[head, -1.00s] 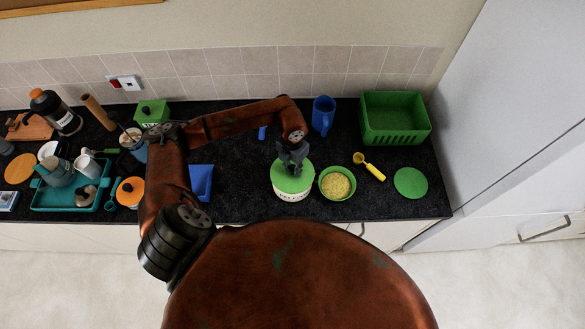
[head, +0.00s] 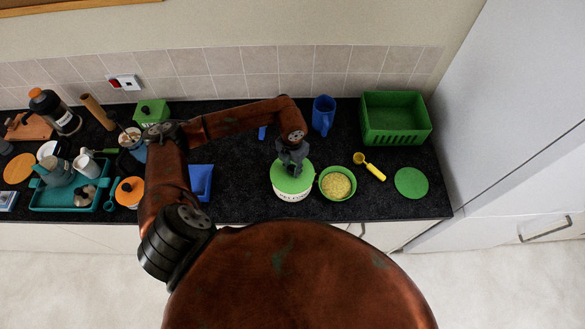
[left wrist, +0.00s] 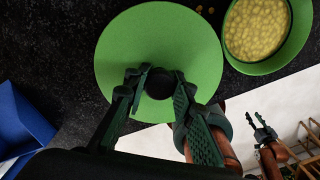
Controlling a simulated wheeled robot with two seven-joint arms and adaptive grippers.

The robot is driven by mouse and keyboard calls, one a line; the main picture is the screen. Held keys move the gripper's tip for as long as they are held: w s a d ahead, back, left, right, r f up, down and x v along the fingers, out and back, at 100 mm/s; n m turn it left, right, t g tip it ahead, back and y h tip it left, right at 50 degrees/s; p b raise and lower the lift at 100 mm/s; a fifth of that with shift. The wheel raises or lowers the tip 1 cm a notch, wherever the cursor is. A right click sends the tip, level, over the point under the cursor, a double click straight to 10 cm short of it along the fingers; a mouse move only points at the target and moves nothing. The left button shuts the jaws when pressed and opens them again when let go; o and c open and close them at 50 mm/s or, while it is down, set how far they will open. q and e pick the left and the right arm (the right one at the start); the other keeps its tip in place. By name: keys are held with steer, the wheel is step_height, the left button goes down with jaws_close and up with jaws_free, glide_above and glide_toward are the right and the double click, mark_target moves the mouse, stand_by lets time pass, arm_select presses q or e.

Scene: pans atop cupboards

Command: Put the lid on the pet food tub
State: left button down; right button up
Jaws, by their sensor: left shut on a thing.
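The pet food tub (head: 291,196) is white with dark lettering and stands near the front of the dark worktop. The round green lid (head: 293,184) lies over its mouth and looks about level; whether it is fully seated I cannot tell. In the left wrist view the lid (left wrist: 125,50) fills the middle and hides the tub. My left gripper (head: 291,163) is above the lid, its fingers shut on the lid's dark knob (left wrist: 160,84). My right gripper (left wrist: 258,122) shows small in the left wrist view, open and empty, away from the tub.
A green bowl of yellow food (head: 337,184) stands close on the tub's right, with a yellow scoop (head: 371,168) and a flat green disc (head: 411,182) beyond. A green basket (head: 395,118) and blue jug (head: 323,114) stand behind. A blue container (head: 201,182) is left.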

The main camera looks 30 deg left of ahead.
stand_by(0.6)
stand_by(0.3)
arm_select(q)
steer(key=c, duration=1.5)
jaws_free()
steer(key=shift+c, duration=0.2)
steer(key=o, duration=0.5)
steer(key=shift+c, duration=0.2)
